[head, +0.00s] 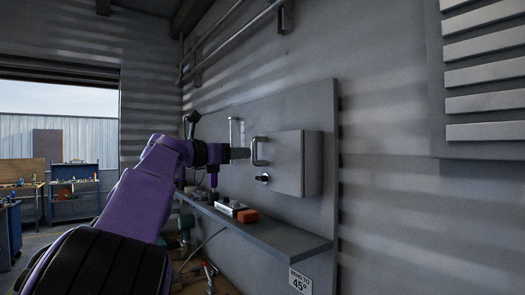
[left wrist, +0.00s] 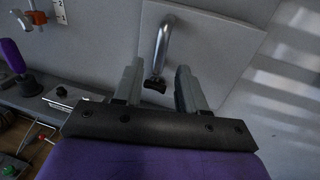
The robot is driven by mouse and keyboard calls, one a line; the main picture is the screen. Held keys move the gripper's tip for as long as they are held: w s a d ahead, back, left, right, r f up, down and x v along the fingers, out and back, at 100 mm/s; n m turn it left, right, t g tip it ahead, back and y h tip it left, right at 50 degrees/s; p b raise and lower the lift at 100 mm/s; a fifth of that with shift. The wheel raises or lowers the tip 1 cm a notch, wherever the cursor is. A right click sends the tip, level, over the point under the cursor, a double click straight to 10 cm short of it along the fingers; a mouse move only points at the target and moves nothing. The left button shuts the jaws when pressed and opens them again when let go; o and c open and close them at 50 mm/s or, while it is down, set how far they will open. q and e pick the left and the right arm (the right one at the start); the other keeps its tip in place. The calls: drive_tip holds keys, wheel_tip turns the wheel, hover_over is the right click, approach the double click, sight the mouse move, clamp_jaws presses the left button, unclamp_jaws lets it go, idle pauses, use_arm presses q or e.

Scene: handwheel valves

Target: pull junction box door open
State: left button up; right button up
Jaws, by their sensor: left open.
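The junction box (head: 290,162) is a grey box on a wall panel, and its door looks shut. A metal bar handle (head: 259,151) stands on the door's left side, with a dark knob (head: 263,178) below it. My left gripper (head: 243,153) is just left of the handle. In the left wrist view the left gripper (left wrist: 158,72) is open, its two fingers apart. The curved handle (left wrist: 164,40) shows ahead and between them, on the plain grey door (left wrist: 220,38). I cannot tell whether either finger touches it. My right gripper is not in view.
A shelf (head: 272,233) runs below the box, with a red-brown block (head: 248,216) and a purple-handled lever (head: 213,178) near it. A sign (head: 300,281) hangs under the shelf. Pipes (head: 235,42) run along the wall above.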

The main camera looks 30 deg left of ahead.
sight(253, 158)
use_arm(q)
drive_tip(key=shift+w+d+r+p, duration=0.3)
drive_tip(key=shift+w+r+p, duration=0.4)
drive_tip(key=shift+r+p, duration=0.35)
drive_tip(key=w, duration=0.2)
drive_tip(key=w+f+p, duration=0.1)
drive_tip(key=w, duration=0.1)
drive_tip(key=w+f+p, duration=0.1)
drive_tip(key=w, duration=0.1)
drive_tip(key=shift+d, duration=0.25)
drive_tip(key=shift+s+d+r, duration=0.1)
drive_tip(key=shift+s+r, duration=0.1)
drive_tip(key=shift+s, duration=0.3)
drive_tip(key=c, duration=0.4)
clamp_jaws()
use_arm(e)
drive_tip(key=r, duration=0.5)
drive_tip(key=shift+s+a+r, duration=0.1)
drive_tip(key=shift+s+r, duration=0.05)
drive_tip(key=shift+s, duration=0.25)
